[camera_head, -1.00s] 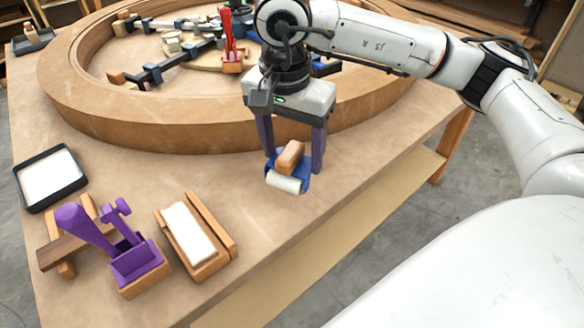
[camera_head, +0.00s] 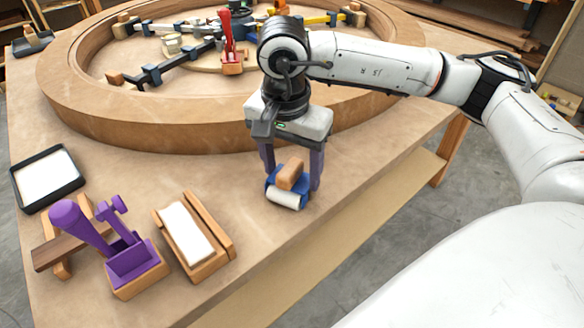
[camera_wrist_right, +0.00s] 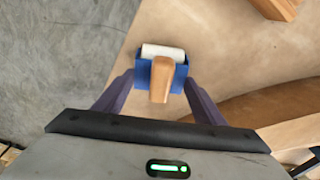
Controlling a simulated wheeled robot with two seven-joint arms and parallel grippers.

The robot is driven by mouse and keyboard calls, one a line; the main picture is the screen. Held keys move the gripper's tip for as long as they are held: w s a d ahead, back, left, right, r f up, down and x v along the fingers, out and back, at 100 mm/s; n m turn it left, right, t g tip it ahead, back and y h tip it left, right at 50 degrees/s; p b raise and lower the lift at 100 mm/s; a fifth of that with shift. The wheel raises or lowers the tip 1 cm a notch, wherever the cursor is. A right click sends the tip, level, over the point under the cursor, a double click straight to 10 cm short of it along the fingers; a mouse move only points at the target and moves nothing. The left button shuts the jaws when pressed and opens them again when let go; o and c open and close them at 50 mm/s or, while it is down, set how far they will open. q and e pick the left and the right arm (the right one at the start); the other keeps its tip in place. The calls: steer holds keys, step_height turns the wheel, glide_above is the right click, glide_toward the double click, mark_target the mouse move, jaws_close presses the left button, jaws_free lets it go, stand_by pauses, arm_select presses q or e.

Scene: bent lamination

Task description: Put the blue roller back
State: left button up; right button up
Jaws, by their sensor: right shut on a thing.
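The blue roller (camera_head: 274,191) has a blue frame, a wooden handle and a white cylinder. My right gripper (camera_head: 290,182) is shut on it, with a purple finger on each side. The roller is close to the table's front edge; I cannot tell whether it touches the table. In the right wrist view the roller (camera_wrist_right: 146,72) sits between the fingertips of the right gripper (camera_wrist_right: 160,78), white cylinder outward. A wooden holder (camera_head: 224,246) with a white pad (camera_head: 187,235) lies on the table to the left of the roller. My left gripper does not show.
A purple tool on a wooden block (camera_head: 135,262) stands left of the holder. A black tray with a white sheet (camera_head: 47,180) lies at the far left. A large wooden ring (camera_head: 150,128) with clamps fills the back. Bare table lies between holder and roller.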

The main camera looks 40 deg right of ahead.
mark_target(288, 170)
steer(key=shift+s+f, duration=0.1)
steer(key=shift+f, duration=0.25)
steer(key=shift+c, duration=0.4)
steer(key=o, duration=1.4)
steer(key=shift+f, duration=0.1)
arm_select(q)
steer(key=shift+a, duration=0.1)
arm_select(e)
steer(key=shift+r, duration=0.2)
steer(key=shift+r+p, duration=0.2)
steer(key=shift+p, duration=0.15)
arm_select(q)
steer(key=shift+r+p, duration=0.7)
steer(key=shift+p, duration=0.2)
arm_select(e)
steer(key=r, duration=0.8)
steer(key=a+r, duration=0.1)
steer(key=r, duration=0.3)
steer(key=shift+s+a+r, duration=0.1)
steer(key=shift+s+r, duration=0.1)
steer(key=shift+r, duration=0.15)
